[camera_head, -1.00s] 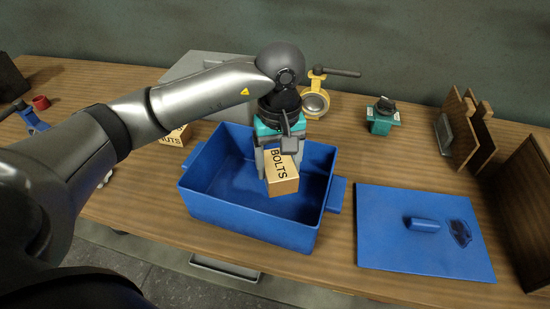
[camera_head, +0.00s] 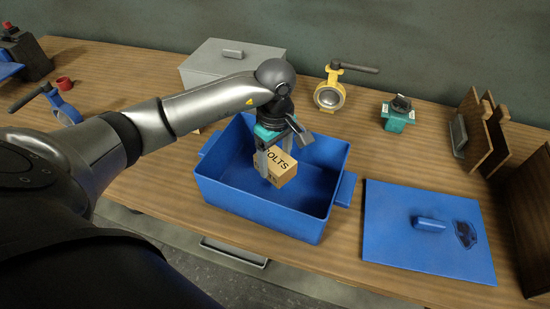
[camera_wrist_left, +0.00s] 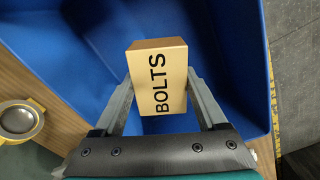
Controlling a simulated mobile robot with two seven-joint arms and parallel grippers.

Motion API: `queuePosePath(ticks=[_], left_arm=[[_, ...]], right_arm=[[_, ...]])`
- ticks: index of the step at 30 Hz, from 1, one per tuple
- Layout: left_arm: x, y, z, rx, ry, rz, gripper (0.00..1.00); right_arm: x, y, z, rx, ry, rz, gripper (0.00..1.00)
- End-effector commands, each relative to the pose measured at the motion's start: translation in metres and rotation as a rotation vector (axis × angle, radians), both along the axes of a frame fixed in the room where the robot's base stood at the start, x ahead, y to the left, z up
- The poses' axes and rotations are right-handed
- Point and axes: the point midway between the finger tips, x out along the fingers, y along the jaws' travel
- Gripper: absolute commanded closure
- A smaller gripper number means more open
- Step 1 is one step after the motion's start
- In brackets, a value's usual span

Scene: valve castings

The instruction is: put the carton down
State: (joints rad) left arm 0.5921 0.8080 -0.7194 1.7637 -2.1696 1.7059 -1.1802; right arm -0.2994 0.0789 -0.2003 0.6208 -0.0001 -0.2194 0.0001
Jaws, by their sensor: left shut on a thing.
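The carton (camera_head: 284,172) is a small tan box marked BOLTS. My left gripper (camera_head: 272,160) is shut on it and holds it inside the open blue bin (camera_head: 215,190). In the left wrist view the carton (camera_wrist_left: 158,82) sits between the two grey fingers of the left gripper (camera_wrist_left: 160,95), with blue bin walls (camera_wrist_left: 242,60) around it. I cannot tell whether the carton touches the bin floor. My right gripper is not in view.
A blue lid (camera_head: 400,245) with a handle lies right of the bin. A grey box (camera_head: 225,62), a yellow valve (camera_head: 331,92) and a teal valve (camera_head: 397,115) stand behind. Wooden racks (camera_head: 480,130) stand at right.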

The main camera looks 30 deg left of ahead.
Motion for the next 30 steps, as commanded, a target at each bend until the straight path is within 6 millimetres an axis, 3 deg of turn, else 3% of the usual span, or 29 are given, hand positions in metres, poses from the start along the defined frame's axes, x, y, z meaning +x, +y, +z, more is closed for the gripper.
queuePosePath(ticks=[16, 30], left_arm=[[0.000, 0.000, -0.058, 0.000, -0.001, -0.001, 1.00], [0.000, 0.000, -0.062, 0.000, -0.002, -0.001, 1.00]], right_arm=[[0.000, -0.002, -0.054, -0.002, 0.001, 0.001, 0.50], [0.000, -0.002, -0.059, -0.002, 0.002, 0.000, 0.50]])
